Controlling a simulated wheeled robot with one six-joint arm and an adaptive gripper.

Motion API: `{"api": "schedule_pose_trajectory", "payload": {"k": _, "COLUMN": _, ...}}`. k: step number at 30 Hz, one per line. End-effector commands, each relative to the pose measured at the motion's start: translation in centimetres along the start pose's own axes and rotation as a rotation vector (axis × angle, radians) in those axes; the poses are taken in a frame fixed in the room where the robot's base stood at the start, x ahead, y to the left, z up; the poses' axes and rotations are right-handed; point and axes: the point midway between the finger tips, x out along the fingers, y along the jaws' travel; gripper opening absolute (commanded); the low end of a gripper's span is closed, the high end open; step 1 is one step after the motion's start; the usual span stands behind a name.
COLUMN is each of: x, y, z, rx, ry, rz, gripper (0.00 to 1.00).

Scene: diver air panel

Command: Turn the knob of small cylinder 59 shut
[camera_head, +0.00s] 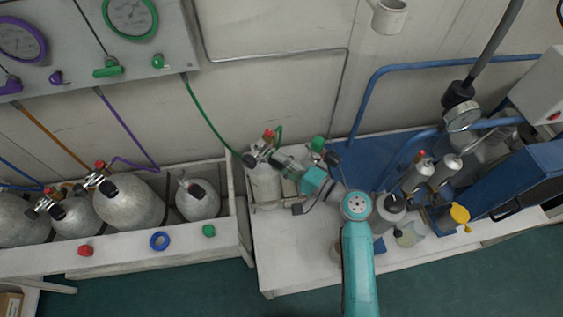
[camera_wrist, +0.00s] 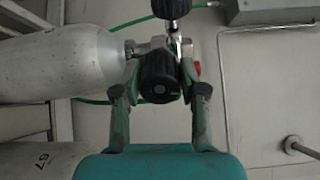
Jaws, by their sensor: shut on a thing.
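My gripper (camera_head: 276,157), also in the wrist view (camera_wrist: 159,88), has its two fingers closed on opposite sides of a black round knob (camera_wrist: 158,76). The knob sits on a metal valve (camera_wrist: 140,46) at the neck of a pale grey cylinder (camera_wrist: 58,62). In the head view this appears to be the left cylinder (camera_head: 263,187) in the white rack. The gripper hides most of the knob there. No number shows on this cylinder. A neighbouring cylinder (camera_wrist: 30,165) carries a small dark number, hard to read.
A second black knob (camera_wrist: 171,8) and a red part (camera_wrist: 196,68) sit close to the held knob. A green hose (camera_head: 205,119) runs to the valve. A green-capped valve (camera_head: 318,144) stands just right. Bare white bench (camera_head: 290,250) lies in front.

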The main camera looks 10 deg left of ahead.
Motion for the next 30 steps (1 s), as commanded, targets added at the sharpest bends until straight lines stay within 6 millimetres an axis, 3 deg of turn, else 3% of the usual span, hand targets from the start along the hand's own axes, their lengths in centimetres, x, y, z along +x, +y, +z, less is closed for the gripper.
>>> {"api": "schedule_pose_trajectory", "payload": {"k": 30, "x": -0.01, "y": -0.05, "z": -0.12, "rx": 0.958, "ry": -0.006, "rz": 0.002, "gripper": 0.07}}
